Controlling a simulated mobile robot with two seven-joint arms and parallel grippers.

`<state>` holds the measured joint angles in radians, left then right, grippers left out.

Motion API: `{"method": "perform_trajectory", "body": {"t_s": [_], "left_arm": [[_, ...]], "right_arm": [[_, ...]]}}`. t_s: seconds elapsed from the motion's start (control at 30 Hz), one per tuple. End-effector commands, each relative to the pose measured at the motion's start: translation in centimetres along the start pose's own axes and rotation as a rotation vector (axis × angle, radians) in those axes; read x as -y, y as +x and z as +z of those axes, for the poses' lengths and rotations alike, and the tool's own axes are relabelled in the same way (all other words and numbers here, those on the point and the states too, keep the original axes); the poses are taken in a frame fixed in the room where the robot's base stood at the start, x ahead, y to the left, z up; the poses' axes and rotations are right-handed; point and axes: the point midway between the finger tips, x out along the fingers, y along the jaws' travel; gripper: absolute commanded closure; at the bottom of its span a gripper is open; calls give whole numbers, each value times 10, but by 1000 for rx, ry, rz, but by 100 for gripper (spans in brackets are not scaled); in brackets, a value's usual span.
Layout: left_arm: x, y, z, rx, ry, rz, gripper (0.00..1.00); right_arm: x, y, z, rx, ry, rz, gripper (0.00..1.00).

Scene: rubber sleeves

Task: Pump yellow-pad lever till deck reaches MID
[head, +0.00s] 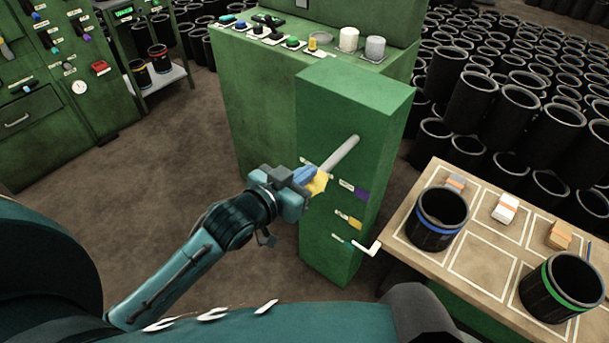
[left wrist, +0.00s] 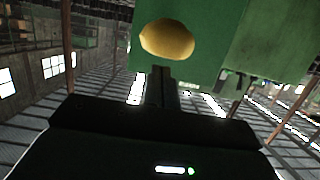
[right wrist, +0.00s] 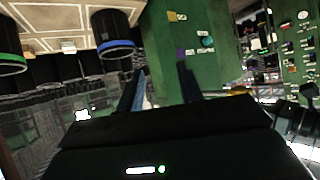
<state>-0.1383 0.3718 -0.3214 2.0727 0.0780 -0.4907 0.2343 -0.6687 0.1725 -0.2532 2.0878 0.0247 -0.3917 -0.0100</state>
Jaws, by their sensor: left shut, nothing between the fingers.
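A yellow pad (head: 318,182) sits at the near end of a pale grey lever bar (head: 343,152) on the front of the green cabinet (head: 362,110). In the left wrist view the yellow pad (left wrist: 167,40) is a rounded shape just beyond my fingertips. My left gripper (head: 307,177) is shut and empty, right beside the pad; I cannot tell whether it touches. The shut fingers (left wrist: 160,72) point toward the pad. My right gripper (right wrist: 158,72) is open and empty, with the cabinet front beyond it. I cannot make out a deck or a MID mark.
A table (head: 480,245) at the right holds black sleeves with blue (head: 437,218) and green (head: 562,287) bands. Many black sleeves stand behind. The floor at left is clear.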

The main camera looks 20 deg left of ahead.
Motion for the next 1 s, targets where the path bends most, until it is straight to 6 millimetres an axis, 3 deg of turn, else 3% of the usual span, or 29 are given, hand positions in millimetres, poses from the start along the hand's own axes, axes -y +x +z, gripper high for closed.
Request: {"method": "perform_trajectory", "body": {"t_s": [0.57,0.77,1.0], "left_arm": [[0,2,10,-9,0,0,100],[0,3,24,-52,-1,0,100],[0,10,57,-171,-2,-1,100]], "right_arm": [[1,2,0,-9,0,-3,64],[5,8,7,-23,-7,-18,64],[8,24,24,-64,65,-41,64]]}}
